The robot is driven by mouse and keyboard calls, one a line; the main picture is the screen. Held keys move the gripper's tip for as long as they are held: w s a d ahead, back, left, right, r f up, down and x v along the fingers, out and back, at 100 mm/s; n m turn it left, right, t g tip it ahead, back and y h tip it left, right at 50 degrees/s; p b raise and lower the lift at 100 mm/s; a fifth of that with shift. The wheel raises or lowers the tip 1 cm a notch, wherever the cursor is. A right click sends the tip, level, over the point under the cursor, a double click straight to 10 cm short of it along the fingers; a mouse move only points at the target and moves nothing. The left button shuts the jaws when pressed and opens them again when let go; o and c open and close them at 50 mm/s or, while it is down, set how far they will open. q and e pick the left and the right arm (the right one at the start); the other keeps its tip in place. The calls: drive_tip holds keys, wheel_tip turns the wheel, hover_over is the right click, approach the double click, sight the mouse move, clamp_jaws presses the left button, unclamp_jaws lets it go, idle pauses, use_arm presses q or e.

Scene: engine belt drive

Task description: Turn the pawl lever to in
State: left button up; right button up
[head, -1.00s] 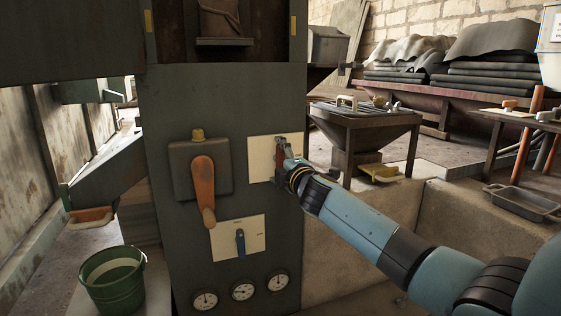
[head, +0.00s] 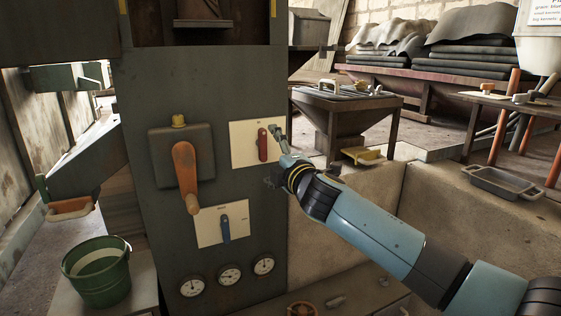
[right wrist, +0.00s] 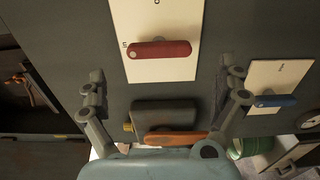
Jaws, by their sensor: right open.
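The red lever (head: 262,145) is on the upper white plate (head: 241,153) of the dark panel. It stands upright in the head view. In the right wrist view the red lever (right wrist: 160,50) lies lengthwise, its left end beside the letters "in" on the plate (right wrist: 187,20); another mark is partly cut off at the top. My right gripper (head: 271,155) is open and empty just right of this lever. In the right wrist view its spread fingers (right wrist: 163,78) lie either side, below the lever and apart from it. My left gripper is not in view.
A large orange handle (head: 186,175) on a grey box is left of the red lever. A blue lever (head: 226,230) on a lower white plate is below, with dial gauges (head: 229,275) under it. A green bucket (head: 97,270) stands at lower left.

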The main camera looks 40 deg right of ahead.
drive_tip(key=v, duration=0.4)
drive_tip(key=shift+s+a, duration=0.1)
drive_tip(key=shift+s, duration=0.15)
drive_tip(key=shift+f, duration=0.1)
drive_tip(key=s+f+m+g, duration=0.25)
drive_tip(key=s+f, duration=0.35)
drive_tip(key=f, duration=0.6)
drive_tip(key=s+a+f+m+g+y, duration=0.1)
drive_tip(key=s+f+g, duration=0.2)
drive_tip(key=s+f, duration=0.6)
drive_tip(key=s+f+m+g, duration=0.1)
drive_tip(key=s+f+g, duration=0.25)
drive_tip(key=f, duration=1.05)
drive_tip(key=s+a+f+m+g, duration=0.2)
drive_tip(key=s+f, duration=0.4)
drive_tip(key=s, duration=0.6)
drive_tip(key=s+a+f+m+g+y, duration=0.1)
drive_tip(key=s+f+m, duration=0.4)
drive_tip(key=s, duration=0.8)
drive_tip(key=s+a+f+m+g+y+p, duration=0.1)
drive_tip(key=s+a+f+m+g, duration=0.2)
drive_tip(key=s+f, duration=0.4)
drive_tip(key=s+a+g, duration=0.1)
drive_tip(key=s+g, duration=0.1)
drive_tip(key=s, duration=0.4)
drive_tip(key=shift+s, duration=0.2)
